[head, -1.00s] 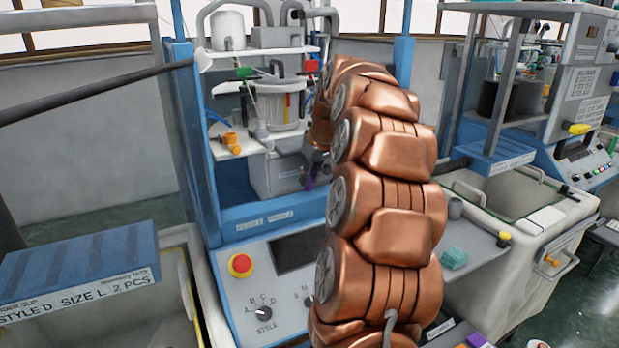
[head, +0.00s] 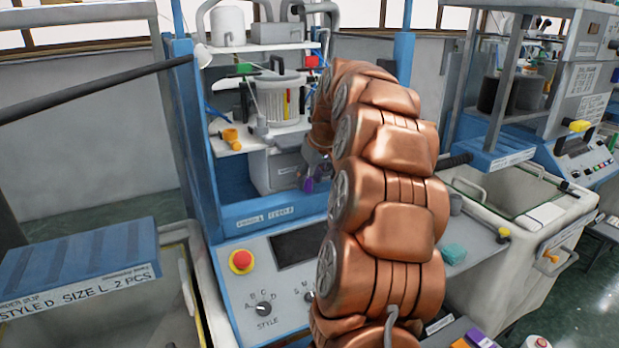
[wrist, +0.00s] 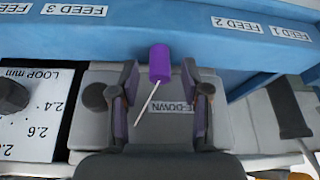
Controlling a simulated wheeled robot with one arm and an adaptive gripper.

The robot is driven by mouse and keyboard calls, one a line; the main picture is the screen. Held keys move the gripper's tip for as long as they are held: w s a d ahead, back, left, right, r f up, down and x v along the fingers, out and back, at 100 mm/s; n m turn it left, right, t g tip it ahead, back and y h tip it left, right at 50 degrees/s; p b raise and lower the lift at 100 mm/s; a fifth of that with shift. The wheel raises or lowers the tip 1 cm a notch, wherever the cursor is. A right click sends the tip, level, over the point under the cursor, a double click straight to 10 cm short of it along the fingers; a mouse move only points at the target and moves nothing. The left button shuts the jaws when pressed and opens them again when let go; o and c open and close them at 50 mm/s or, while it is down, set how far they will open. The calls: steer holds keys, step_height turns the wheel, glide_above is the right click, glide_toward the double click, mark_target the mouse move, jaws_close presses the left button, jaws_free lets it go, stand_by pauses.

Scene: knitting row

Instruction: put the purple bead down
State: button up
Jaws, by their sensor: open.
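The purple bead (wrist: 159,63) is a short cylinder, seen in the wrist view just past the fingertips and between their lines, against the edge of the blue panel and a grey part labelled "-DOWN". In the head view, a small purple patch (head: 308,185) shows below my gripper (head: 316,160), mostly behind my copper arm. My gripper (wrist: 160,88) is open, with a finger on each side and a gap to the bead on both sides. A thin pale rod (wrist: 145,103) slants between the fingers. I cannot tell exactly what the bead rests on.
The blue panel (wrist: 165,25) carries FEED labels. A dark knob (wrist: 12,95) on a LOOP scale is at the left of the wrist view. A red button (head: 241,261) sits on the control panel. A white shelf with a yellow part (head: 231,138) stands left of my gripper.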

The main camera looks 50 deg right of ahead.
steer(key=shift+r, duration=0.1)
steer(key=shift+r, duration=0.2)
steer(key=b+v, duration=0.2)
steer(key=v, duration=0.9)
steer(key=shift+r+b, duration=0.3)
steer(key=shift+r, duration=0.05)
steer(key=shift+s+a, duration=0.1)
steer(key=shift+a, duration=0.1)
